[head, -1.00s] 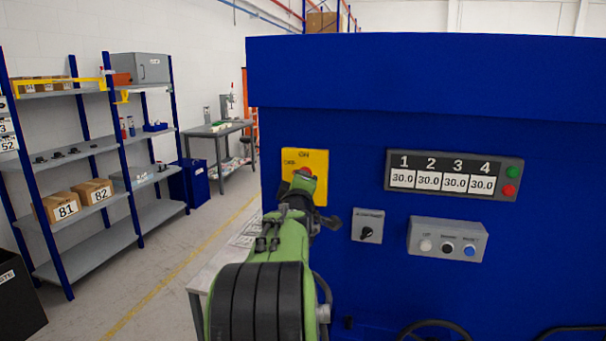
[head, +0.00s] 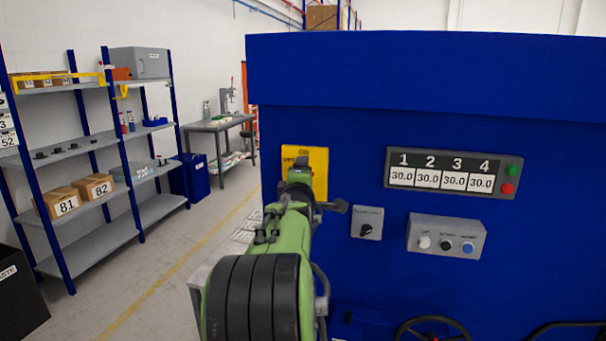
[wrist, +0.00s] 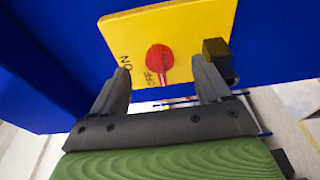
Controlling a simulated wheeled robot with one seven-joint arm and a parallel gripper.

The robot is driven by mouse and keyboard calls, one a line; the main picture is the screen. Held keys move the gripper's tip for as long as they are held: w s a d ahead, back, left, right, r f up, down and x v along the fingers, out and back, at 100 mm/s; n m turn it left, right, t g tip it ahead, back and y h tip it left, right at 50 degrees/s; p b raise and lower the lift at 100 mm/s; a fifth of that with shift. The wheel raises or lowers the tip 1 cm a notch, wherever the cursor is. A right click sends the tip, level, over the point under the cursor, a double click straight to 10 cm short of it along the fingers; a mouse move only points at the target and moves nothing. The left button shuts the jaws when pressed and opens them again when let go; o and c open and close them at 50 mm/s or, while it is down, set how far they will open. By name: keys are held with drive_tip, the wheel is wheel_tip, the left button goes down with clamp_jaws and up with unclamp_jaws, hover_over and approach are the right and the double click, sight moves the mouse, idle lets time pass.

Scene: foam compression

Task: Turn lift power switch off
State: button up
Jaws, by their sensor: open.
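The power switch is a red rotary knob (wrist: 159,59) on a yellow plate (wrist: 185,32) fixed to the blue machine; "ON" and part of another label show on the plate in the wrist view. In the head view the plate (head: 318,165) shows behind my gripper, which hides the knob. My gripper (wrist: 163,80) is open in the wrist view, its two dark fingers apart at either side of the knob, with nothing held between them. Whether a finger touches the knob cannot be told.
Right of the switch on the blue machine (head: 420,85) are a small grey selector box (head: 367,214), a grey button box (head: 430,247) and a display panel (head: 440,197) reading 30.0 in each window. Shelves (head: 70,150) with boxes stand left. Floor between is free.

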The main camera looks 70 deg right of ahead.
idle(0.4)
drive_tip(key=w+b+v, duration=0.1)
drive_tip(key=b+v, duration=0.3)
drive_tip(key=v, duration=0.3)
drive_tip(key=shift+w+a, duration=0.2)
drive_tip(key=shift+a, duration=0.05)
idle(0.5)
